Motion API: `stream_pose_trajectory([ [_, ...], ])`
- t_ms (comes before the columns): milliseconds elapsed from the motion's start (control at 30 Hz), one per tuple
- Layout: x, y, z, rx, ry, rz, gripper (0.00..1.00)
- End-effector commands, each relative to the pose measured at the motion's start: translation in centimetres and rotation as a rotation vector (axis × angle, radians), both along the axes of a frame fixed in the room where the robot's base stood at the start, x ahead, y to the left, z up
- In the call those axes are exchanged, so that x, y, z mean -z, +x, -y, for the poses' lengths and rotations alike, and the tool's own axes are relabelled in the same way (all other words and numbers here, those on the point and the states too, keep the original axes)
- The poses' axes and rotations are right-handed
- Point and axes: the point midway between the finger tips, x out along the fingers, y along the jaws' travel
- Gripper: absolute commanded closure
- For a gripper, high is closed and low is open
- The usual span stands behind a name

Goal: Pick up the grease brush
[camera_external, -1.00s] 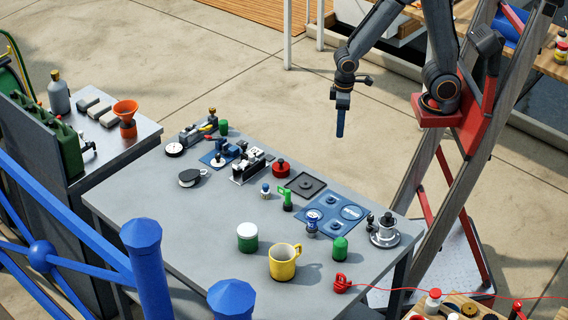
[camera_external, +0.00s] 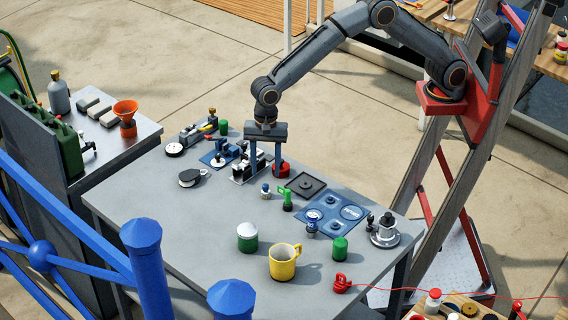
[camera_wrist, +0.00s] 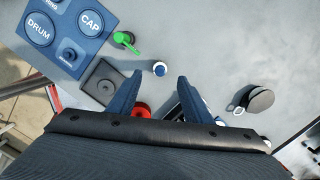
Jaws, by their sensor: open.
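My gripper (camera_external: 265,172) points down, open and empty, above the middle of the grey worktable (camera_external: 200,240). A small upright piece with a blue top and a white lower part (camera_external: 265,190) stands just in front of it. In the wrist view this piece (camera_wrist: 160,69) shows just beyond the fingertips (camera_wrist: 160,80), roughly centred between them, not held. A green upright piece with a side arm (camera_external: 287,200) stands nearby; it also shows in the wrist view (camera_wrist: 125,38). I cannot tell for sure which of these is the grease brush.
A red round part (camera_external: 282,169) sits close to the right finger. A black square tray (camera_external: 305,185) and a blue parts mat (camera_external: 335,215) lie to the right. A yellow mug (camera_external: 283,262) and a green-and-white tin (camera_external: 247,237) stand in front. The table's left front is clear.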

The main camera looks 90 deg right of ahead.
Motion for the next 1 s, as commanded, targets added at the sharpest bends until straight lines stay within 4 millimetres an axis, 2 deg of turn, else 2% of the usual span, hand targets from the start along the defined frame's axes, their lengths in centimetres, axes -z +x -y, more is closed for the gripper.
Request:
stream_pose_trajectory([
  [367, 3.5, 0.0, -0.4, 0.005, 0.0, -0.004, 0.54],
  [633, 6.9, 0.1, -0.6, 0.005, 0.0, -0.002, 0.54],
  [967, 7.6, 0.2, -0.7, 0.004, 0.001, 0.0, 0.54],
  [1000, 7.6, 0.2, -0.7, 0.004, 0.001, 0.0, 0.61],
])
